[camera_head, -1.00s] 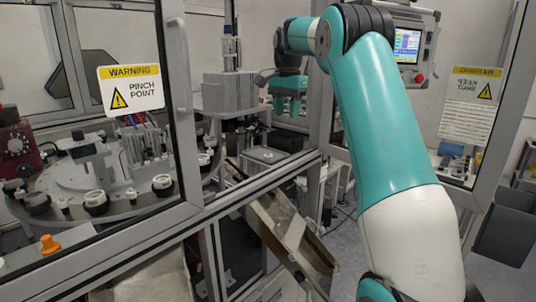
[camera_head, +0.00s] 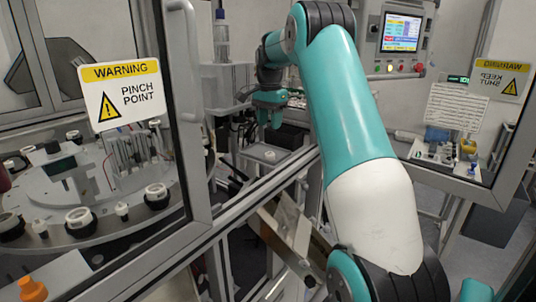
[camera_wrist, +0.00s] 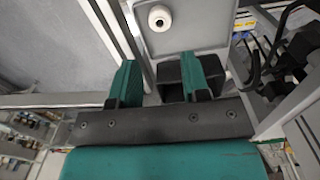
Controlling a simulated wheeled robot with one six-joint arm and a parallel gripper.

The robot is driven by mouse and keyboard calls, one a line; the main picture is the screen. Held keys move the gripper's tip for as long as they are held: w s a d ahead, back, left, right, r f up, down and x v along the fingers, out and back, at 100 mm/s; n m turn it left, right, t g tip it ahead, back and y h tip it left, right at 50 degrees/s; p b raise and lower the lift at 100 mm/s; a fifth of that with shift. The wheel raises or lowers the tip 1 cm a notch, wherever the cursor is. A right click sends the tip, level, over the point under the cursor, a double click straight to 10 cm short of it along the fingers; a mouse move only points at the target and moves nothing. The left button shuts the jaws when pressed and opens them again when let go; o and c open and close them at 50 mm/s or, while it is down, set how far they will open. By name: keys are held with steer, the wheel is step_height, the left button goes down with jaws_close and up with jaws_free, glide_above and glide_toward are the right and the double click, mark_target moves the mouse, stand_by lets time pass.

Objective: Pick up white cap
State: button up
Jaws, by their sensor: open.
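A small round white cap (camera_wrist: 159,18) with a dark centre lies on a pale grey plate (camera_wrist: 196,30) at the top of the wrist view. In the head view the cap (camera_head: 269,155) is a small light spot on that plate, beyond the door frame. My gripper (camera_wrist: 160,75) has two teal fingers spread apart with nothing between them. The cap is ahead of the fingertips, apart from them. In the head view my gripper (camera_head: 268,115) hangs above the plate, fingers pointing down.
Metal frame bars (camera_head: 285,165) run in front of the plate. A glass door with a warning sign (camera_head: 122,90) stands at left, before a round table (camera_head: 85,215) with several cap-like parts. Black cables (camera_wrist: 265,55) lie right of the plate. A control screen (camera_head: 401,32) is behind.

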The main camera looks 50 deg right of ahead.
steer(key=p, duration=0.1)
glide_above(270, 151)
step_height(270, 151, down, 5)
steer(key=shift+a+r, duration=0.15)
steer(key=shift+f+p, duration=1.8)
steer(key=shift+f, duration=0.9)
steer(key=c, duration=0.3)
steer(key=shift+c, duration=0.3)
